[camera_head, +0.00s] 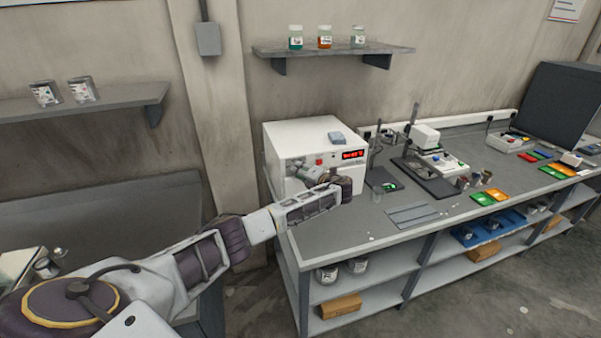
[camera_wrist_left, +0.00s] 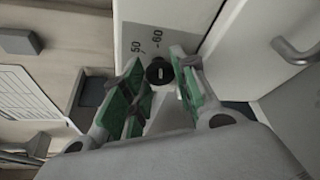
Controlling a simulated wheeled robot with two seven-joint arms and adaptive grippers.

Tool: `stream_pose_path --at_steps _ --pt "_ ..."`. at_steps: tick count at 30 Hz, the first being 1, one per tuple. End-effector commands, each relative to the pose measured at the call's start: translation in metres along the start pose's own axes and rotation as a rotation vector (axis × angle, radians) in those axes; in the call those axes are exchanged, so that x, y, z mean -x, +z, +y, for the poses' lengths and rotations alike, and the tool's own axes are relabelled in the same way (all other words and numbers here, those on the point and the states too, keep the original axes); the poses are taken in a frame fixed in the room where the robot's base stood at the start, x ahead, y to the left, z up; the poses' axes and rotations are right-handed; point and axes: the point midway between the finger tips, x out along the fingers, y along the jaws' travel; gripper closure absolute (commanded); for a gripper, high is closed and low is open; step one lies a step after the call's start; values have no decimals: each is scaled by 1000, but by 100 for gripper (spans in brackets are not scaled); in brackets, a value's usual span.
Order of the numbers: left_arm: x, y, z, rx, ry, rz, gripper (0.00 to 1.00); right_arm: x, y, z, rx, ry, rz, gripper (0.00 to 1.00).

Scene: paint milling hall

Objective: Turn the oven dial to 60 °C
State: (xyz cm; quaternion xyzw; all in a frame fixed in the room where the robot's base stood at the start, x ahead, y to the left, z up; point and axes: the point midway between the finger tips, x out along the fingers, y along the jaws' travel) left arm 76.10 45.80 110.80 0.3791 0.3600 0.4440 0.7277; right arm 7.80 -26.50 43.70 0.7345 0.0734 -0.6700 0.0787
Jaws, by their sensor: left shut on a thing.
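The oven (camera_head: 290,141) is a white box at the left end of the bench, with a red lit display (camera_head: 353,154) on its front. My left gripper (camera_head: 303,168) is at the oven's front and hides part of it. My right gripper is not in view.
The grey bench (camera_head: 350,222) runs right from the oven, with instruments and coloured trays. A wall shelf (camera_head: 335,50) holds several jars; a left shelf (camera_head: 90,104) holds two cans. A bar handle (camera_wrist_left: 292,52) shows beside the dial panel.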

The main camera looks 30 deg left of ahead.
Motion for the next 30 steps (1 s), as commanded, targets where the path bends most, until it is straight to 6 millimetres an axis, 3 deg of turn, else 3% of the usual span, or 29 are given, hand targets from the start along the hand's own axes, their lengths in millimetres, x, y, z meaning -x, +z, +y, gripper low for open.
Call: stream_pose_path --at_steps 10,11,13,23,30 --pt "0 -3 -3 -9 -1 4 96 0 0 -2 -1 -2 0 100" --pt "0 -3 -3 -9 -1 4 71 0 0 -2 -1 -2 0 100" --pt "0 -3 -3 -9 -1 4 62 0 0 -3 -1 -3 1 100" --pt "0 -1 -1 -5 1 1 62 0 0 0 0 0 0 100" --pt "11 0 -1 -5 0 0 62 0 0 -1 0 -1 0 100"
